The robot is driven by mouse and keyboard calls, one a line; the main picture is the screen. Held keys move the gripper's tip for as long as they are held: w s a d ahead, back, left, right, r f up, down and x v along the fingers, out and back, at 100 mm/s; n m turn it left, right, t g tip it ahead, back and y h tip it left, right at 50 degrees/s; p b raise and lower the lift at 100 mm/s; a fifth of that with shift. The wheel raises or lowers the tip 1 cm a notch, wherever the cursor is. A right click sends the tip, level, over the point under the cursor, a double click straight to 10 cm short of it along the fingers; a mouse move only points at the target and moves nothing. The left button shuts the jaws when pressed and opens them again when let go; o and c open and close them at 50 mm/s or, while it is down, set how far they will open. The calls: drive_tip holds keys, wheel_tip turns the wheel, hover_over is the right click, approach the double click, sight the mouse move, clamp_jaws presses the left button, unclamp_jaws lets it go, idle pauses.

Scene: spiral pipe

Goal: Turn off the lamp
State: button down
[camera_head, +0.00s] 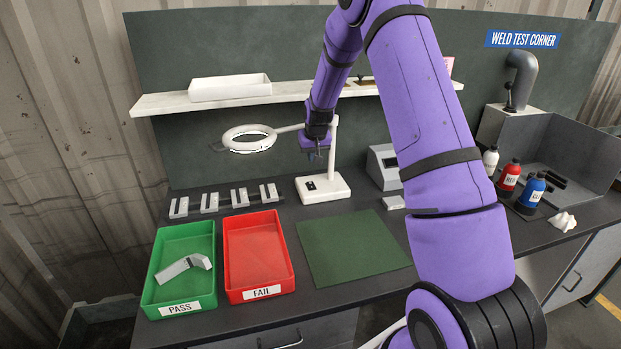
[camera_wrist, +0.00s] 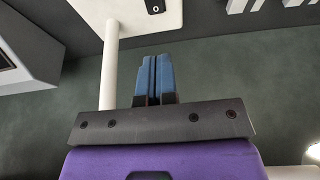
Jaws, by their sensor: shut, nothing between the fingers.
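The lamp is a white ring lamp (camera_head: 249,139) on a thin arm and post, with a white rectangular base (camera_head: 335,190) on the bench. A small black switch (camera_head: 310,185) sits on the base top; I cannot make out its position. The ring looks white, and a bright edge shows in the wrist view (camera_wrist: 313,153). My gripper (camera_head: 317,155) points down above the base, beside the post, apart from the switch. In the wrist view its blue fingers (camera_wrist: 156,78) are together and empty. The base and black switch (camera_wrist: 155,6) show at that view's top edge.
A white shelf (camera_head: 170,103) runs behind my arm. A green PASS tray (camera_head: 207,300) holds a grey pipe piece; a red FAIL tray (camera_head: 263,283) looks empty. A green mat (camera_head: 352,248) lies clear in front. A grey boxy device (camera_head: 382,166) stands right of the base.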

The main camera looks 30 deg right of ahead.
sight(310, 182)
drive_tip(key=x, duration=1.2)
drive_tip(key=shift+d, duration=0.35)
